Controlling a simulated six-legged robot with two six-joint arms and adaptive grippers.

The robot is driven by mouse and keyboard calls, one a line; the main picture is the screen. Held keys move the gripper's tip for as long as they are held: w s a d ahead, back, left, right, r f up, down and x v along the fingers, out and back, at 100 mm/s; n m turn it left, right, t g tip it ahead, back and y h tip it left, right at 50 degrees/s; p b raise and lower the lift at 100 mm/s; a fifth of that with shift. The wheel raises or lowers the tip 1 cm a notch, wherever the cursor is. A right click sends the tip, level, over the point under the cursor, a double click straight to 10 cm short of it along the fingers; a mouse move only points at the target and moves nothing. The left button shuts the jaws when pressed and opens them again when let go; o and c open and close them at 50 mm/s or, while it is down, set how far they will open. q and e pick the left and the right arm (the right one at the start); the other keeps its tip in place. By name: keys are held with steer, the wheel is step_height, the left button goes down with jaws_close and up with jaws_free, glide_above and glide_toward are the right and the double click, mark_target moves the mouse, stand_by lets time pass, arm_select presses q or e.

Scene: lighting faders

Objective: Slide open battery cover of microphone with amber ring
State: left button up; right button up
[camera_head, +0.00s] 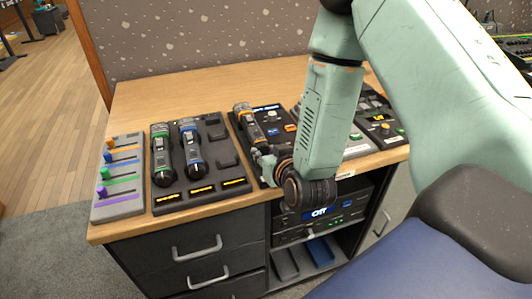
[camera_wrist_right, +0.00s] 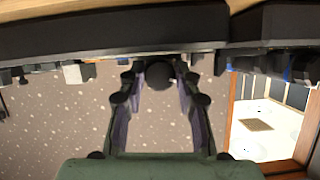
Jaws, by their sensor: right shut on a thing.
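The microphone with the amber ring (camera_head: 245,118) lies on a dark panel on the desk, its ringed head toward the back. My right gripper (camera_head: 264,155) is at the near end of this microphone and covers its lower part. In the right wrist view, the fingers of my right gripper (camera_wrist_right: 159,80) stand on both sides of the dark round end of the microphone (camera_wrist_right: 159,74), shut on it. The battery cover cannot be made out behind the gripper. My left gripper is not in view.
Microphones with a green ring (camera_head: 161,150) and a blue ring (camera_head: 191,145) lie in a dark tray (camera_head: 228,180) to the left. A fader panel (camera_head: 118,208) with coloured knobs is at the far left. More control panels (camera_head: 384,130) stand close on the right. The desk's back strip (camera_head: 170,95) is clear.

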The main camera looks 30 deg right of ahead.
steer(key=shift+s, duration=0.2)
steer(key=shift+s+a, duration=0.2)
steer(key=shift+s, duration=0.65)
steer(key=shift+s+a, duration=0.25)
steer(key=shift+s, duration=0.6)
steer(key=shift+s+a, duration=0.2)
steer(key=shift+s, duration=0.65)
steer(key=o, duration=1.2)
